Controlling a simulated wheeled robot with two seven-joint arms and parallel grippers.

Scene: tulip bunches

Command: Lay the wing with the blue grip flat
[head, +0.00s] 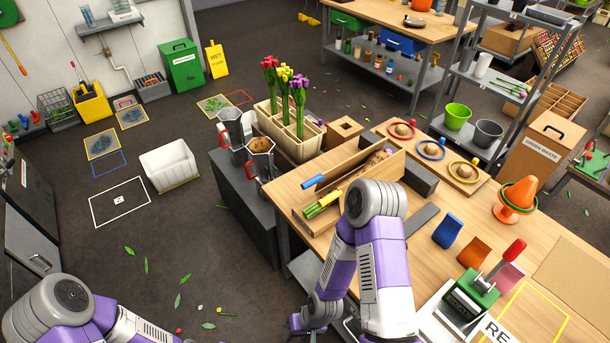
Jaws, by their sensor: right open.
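The blue grip (313,181) sits at the left end of a long wooden wing (362,160), which stands up at a slant on the workbench rather than lying flat. In front of it a yellow grip (330,198) and some green stems (318,210) show in the wooden cradle (300,209). My right forearm hides part of the cradle. My right gripper (306,326) hangs low at the bottom edge, in front of the bench and well apart from the blue grip. It is open. My left arm shows at the bottom left; its gripper is out of view.
Behind the cradle stand a wooden planter (287,132) of tulips and two metal pots. A board (432,154) with ringed cups lies behind. Leaves litter the floor.

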